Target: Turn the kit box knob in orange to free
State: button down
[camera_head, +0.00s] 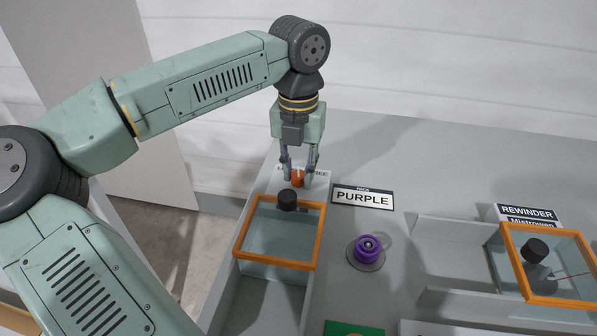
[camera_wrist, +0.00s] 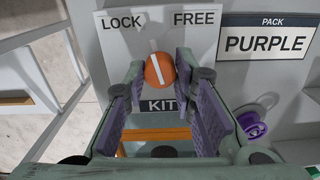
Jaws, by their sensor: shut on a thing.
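The orange kit box knob (camera_wrist: 160,69) sits on a pale panel (camera_wrist: 115,48) marked LOCK at left and FREE at right. A pale stripe crosses the knob's face; it looks tilted, not clearly at either word. My gripper (camera_wrist: 161,72) has one finger on each side of the knob and is shut on it. In the head view my gripper (camera_head: 300,180) points down at the knob (camera_head: 297,178), and its fingers partly cover the panel. The kit box (camera_head: 320,236), with an orange-framed clear lid and black lid knob (camera_head: 287,199), stands just in front.
A PURPLE sign (camera_head: 362,197) lies right of the panel. A purple spool (camera_head: 368,248) stands on a round base in front of it. A second orange-framed box (camera_head: 508,255) and a REWINDER sign (camera_head: 527,213) are at the right. The back table surface is clear.

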aim_at(298, 174)
jog(key=m+b, duration=0.1)
jog(key=m, duration=0.3)
jog(key=shift+m, duration=0.3)
jog(key=shift+m+b, duration=0.4)
jog(key=shift+m, duration=1.5)
jog(key=c, duration=1.3)
grip_release()
jog(key=shift+c, duration=0.2)
notch_tip(298, 174, up, 12)
